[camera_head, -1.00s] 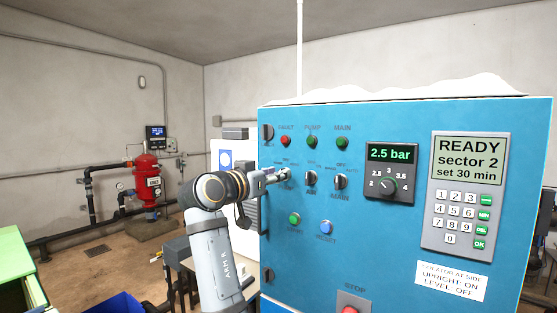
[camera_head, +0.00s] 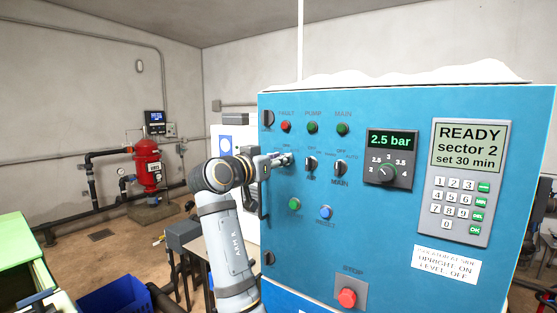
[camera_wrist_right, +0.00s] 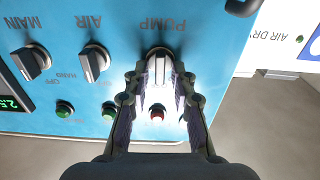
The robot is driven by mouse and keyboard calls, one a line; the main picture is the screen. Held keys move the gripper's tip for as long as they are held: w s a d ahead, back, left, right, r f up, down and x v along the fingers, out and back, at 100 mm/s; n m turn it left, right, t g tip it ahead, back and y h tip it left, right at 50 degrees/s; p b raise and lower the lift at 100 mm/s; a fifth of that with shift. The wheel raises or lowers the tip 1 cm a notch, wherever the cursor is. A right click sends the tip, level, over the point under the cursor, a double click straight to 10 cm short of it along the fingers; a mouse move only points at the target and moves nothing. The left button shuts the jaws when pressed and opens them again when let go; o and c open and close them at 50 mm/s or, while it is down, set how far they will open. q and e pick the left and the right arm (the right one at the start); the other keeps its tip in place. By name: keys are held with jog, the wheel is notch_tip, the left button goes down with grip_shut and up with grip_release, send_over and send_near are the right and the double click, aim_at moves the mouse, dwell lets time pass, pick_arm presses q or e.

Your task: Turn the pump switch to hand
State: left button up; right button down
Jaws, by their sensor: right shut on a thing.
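The pump switch (camera_wrist_right: 159,68) is a grey rotary knob on the blue panel, under the label PUMP, which reads upside down in the right wrist view. My right gripper (camera_wrist_right: 160,78) has its two fingers on either side of this knob and is shut on it. In the head view my right gripper (camera_head: 279,160) reaches the panel at the left end of the switch row and hides most of the knob. The knob's exact setting is hard to read. My left gripper is not in view.
The AIR switch (camera_head: 311,164) and MAIN switch (camera_head: 340,168) sit close to the right. Lamps (camera_head: 312,128) are above, and green and blue buttons (camera_head: 325,212) below. A red stop button (camera_head: 347,298), pressure dial (camera_head: 387,173) and keypad (camera_head: 460,206) are farther right.

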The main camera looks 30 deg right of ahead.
jog(key=shift+w+a+n, duration=0.1)
jog(key=shift+w+n, duration=0.05)
jog(key=shift+n, duration=2)
jog(key=shift+w+n, duration=0.1)
jog(key=shift+n, duration=2.05)
jog(key=c, duration=1.4)
grip_release()
jog(key=shift+c, duration=0.2)
jog(key=shift+f, duration=0.1)
